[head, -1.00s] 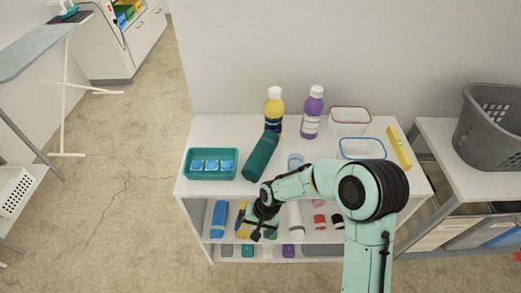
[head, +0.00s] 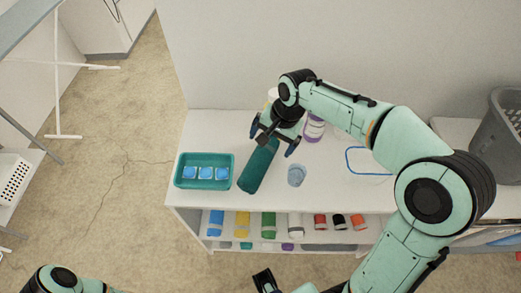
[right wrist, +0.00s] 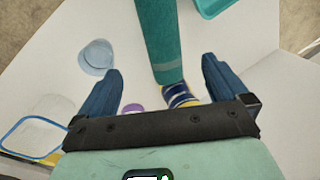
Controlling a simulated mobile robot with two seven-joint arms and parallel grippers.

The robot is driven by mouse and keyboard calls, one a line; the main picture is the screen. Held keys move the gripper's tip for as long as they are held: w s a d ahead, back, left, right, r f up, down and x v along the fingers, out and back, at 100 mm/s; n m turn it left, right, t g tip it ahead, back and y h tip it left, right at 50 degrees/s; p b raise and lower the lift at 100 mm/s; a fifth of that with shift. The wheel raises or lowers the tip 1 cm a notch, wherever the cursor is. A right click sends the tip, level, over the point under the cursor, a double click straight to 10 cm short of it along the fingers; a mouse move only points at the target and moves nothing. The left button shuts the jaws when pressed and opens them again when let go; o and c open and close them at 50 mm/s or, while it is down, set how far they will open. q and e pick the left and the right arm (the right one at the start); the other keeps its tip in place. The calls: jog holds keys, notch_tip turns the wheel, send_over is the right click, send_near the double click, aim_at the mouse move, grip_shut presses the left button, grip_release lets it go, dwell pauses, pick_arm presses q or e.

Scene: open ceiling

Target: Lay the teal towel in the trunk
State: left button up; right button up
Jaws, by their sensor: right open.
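The teal towel (head: 258,168) is a rolled cylinder lying on the white shelf top, its near end towards the front edge. It also shows in the right wrist view (right wrist: 160,40). My right gripper (head: 273,140) is open over the towel's far end. In the right wrist view its fingers (right wrist: 163,72) are spread on either side of the roll's line, and nothing is held. I see no trunk.
A teal tray (head: 180,183) with blue blocks stands left of the towel, and a clear cup (head: 297,175) right of it. A blue-rimmed container (head: 350,164) is farther right.

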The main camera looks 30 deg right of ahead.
aim_at(260, 159)
jog(key=x, duration=0.3)
jog(key=b+x, duration=0.1)
jog(key=x, duration=0.3)
jog(key=shift+s+a+f, duration=0.1)
jog(key=shift+a+f, duration=0.15)
jog(key=shift+f, duration=0.1)
jog(key=shift+w+a+x, duration=0.1)
jog(key=shift+a+x, duration=0.05)
jog(key=shift+x, duration=1.2)
jog(key=shift+w+a+x, duration=0.1)
jog(key=shift+a+x, duration=0.05)
jog(key=shift+x, duration=1.25)
jog(key=shift+r, duration=0.1)
jog(key=c, duration=1.1)
jog(key=shift+r, duration=0.1)
